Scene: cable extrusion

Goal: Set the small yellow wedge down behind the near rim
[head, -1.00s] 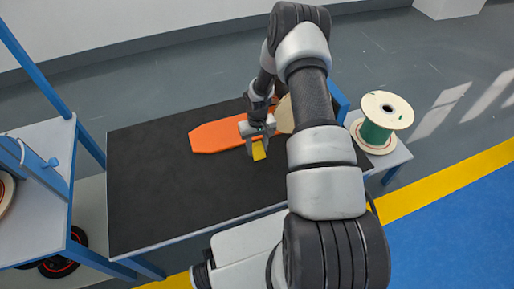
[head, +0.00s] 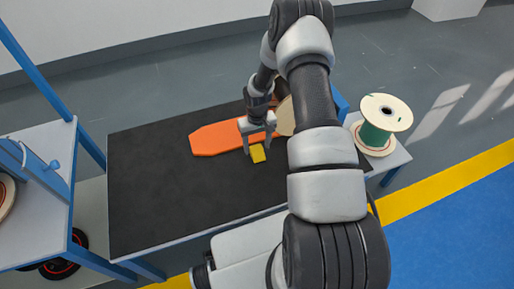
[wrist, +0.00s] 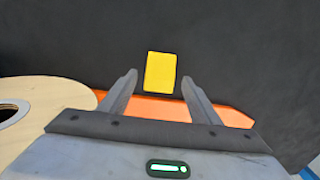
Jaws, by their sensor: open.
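The small yellow wedge (head: 257,154) rests on the black table top, just in front of the orange board's near edge. My gripper (head: 257,148) is above it, open, with a finger on either side. In the wrist view the wedge (wrist: 161,72) lies between and slightly beyond the open fingertips (wrist: 160,80), with gaps on both sides. A pale wooden round rim (head: 285,116) is right of the gripper, partly hidden by my arm. It also shows at the left of the wrist view (wrist: 45,105), with a dark hole.
The orange board (head: 217,136) lies under and behind the gripper. The black table top (head: 160,190) is clear at left and in front. A green cable spool (head: 377,133) stands on a side stand at right. A blue-framed bench (head: 40,140) is at left.

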